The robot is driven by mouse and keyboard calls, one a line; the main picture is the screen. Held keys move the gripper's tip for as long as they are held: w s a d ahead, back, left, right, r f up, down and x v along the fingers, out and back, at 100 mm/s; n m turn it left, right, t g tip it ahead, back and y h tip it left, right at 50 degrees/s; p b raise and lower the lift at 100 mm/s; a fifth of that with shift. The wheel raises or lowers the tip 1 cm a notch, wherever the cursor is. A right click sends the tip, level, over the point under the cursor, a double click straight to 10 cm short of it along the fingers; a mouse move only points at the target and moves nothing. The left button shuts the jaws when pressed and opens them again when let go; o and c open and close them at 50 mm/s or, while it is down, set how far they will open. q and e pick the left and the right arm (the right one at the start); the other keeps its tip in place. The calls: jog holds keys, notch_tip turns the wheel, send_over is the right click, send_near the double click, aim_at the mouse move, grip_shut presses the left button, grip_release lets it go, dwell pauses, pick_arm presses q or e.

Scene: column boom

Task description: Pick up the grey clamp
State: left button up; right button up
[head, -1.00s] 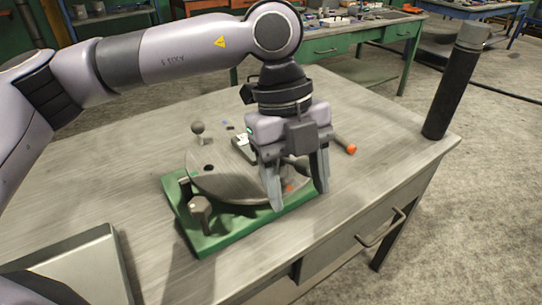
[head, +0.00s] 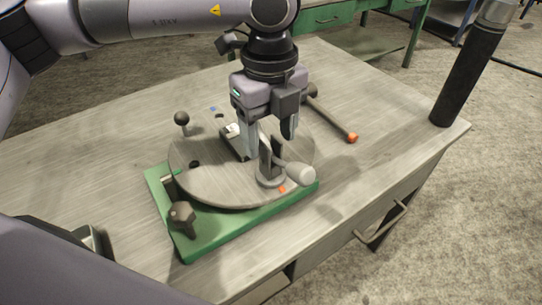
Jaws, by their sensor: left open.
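The grey clamp (head: 271,174) appears to be the upright piece near the front right of a round grey disc (head: 215,185). It has a round foot, dark upright plates and a short arm ending in a pale rounded knob. My left gripper (head: 268,148) is open and points down over the disc. Its left finger is left of the clamp's upright part, and its right finger is to the right and behind. I cannot tell whether either finger touches the clamp. My right gripper is not in view.
The disc sits on a green base (head: 215,232) with a dark knob (head: 182,216) in front and a ball-topped post (head: 182,120) behind. An orange-tipped bar (head: 351,137) lies to the right. A black cylinder (head: 468,85) stands at the table's right corner. The table's right side is mostly clear.

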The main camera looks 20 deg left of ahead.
pick_arm(q)
jog(key=shift+f, duration=1.45)
jog(key=c, duration=1.1)
jog(key=shift+o, duration=0.2)
jog(key=shift+w, duration=0.1)
jog(key=shift+r, duration=0.2)
notch_tip(320, 180, up, 20)
jog(key=b, duration=0.1)
jog(key=shift+f, duration=0.1)
